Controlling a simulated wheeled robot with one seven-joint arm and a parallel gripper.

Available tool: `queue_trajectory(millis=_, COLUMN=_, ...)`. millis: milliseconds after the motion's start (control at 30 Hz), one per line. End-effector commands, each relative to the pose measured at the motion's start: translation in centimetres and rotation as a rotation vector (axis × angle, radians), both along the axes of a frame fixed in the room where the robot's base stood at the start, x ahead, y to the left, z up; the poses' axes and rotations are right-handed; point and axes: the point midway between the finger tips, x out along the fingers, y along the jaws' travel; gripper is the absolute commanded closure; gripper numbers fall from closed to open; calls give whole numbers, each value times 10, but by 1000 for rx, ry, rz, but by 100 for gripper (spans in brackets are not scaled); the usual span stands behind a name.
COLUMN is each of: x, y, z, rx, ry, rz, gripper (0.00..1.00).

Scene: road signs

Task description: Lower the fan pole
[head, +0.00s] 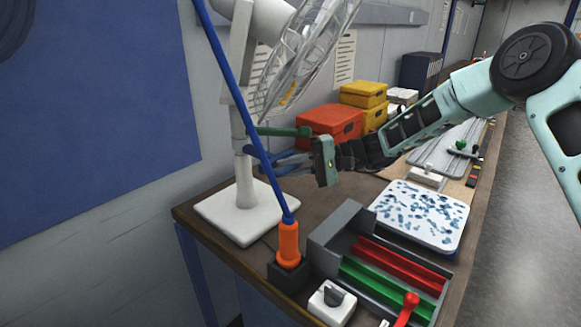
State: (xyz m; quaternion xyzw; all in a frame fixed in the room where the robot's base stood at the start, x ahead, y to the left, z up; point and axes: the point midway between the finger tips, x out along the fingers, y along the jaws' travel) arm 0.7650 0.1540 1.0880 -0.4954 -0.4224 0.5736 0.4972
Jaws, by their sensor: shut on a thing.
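The white fan stands on a square white base (240,209) at the left end of the bench. Its fan pole (244,180) rises upright from the base to the fan head (310,42), which has a clear cage. A green lever-like bar (285,131) sticks out to the right from the pole's collar. My gripper (256,157) reaches in from the right, with its blue fingers at the pole just below the green bar. It is shut on the pole. A slanting blue rod partly hides the fingertips, so the exact contact is hard to see.
The blue rod (240,100) rises from an orange holder (288,243) in front of the pole. A grey tray (340,226) with red and green bars and a blue-spotted white board (420,214) lie to the right. Red (331,122) and yellow boxes (363,94) stand behind.

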Motion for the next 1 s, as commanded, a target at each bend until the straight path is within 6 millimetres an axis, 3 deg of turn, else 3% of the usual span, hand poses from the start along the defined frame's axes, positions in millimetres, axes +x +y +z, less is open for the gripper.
queue_trajectory(millis=33, x=-1, y=0, z=1, rx=1, ry=-1, rz=2, gripper=77)
queue_trajectory(millis=100, x=0, y=0, z=1, rx=1, ry=-1, rz=2, gripper=64)
queue_trajectory(millis=467, x=1, y=-6, z=1, rx=1, ry=-2, rz=-1, gripper=64)
queue_trajectory(millis=667, x=2, y=-38, z=4, rx=0, ry=-3, rz=-5, gripper=64)
queue_trajectory(millis=1000, x=3, y=-117, z=15, rx=1, ry=-3, rz=-5, gripper=64)
